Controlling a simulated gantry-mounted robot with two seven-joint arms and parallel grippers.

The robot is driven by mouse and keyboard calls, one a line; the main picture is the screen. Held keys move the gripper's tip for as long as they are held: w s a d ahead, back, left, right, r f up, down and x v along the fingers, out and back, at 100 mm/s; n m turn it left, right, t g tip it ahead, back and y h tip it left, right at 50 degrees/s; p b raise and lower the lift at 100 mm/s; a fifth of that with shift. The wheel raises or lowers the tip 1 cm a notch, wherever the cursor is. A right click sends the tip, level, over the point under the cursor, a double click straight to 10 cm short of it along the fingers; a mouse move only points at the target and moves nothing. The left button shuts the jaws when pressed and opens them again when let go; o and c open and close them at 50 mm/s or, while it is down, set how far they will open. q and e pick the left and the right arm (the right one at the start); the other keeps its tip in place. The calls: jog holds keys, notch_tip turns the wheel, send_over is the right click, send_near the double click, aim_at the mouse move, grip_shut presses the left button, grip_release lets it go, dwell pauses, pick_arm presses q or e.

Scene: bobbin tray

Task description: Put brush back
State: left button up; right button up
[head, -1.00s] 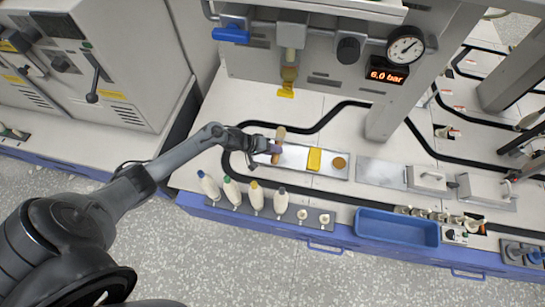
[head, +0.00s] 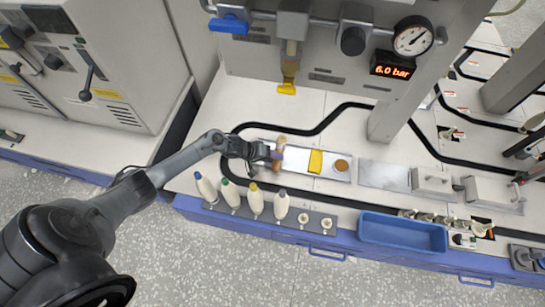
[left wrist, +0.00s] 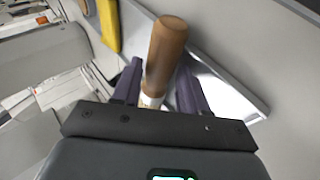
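The brush (head: 281,141) has a brown wooden handle and is at the left end of the shallow metal tray (head: 333,174). My left gripper (head: 275,155) has its purple fingers around it, over the tray. In the left wrist view the brown handle (left wrist: 167,50) sticks out beyond the fingertips (left wrist: 158,82), one finger on each side. The gripper looks shut on it, with a pale part of the brush low between the fingers. The brush's far end and any contact with the tray are hard to make out. My right gripper is not in view.
A yellow block (head: 315,161) and a round brown piece (head: 341,165) are in the tray. Several pale bobbins with coloured tips, one yellow-tipped (head: 255,200), stand along the front edge. A blue bin (head: 402,234) is at the front right. A yellow nozzle (head: 287,86) hangs behind.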

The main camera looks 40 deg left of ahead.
pick_arm(q)
jog(key=shift+r, duration=0.1)
jog(key=shift+s+r+p, duration=0.15)
jog(key=shift+r+p, duration=0.1)
jog(key=shift+p, duration=0.05)
jog(key=p+v, duration=0.7)
jog(key=v, duration=0.4)
jog(key=shift+s+a+r, duration=0.15)
jog(key=shift+s, duration=0.05)
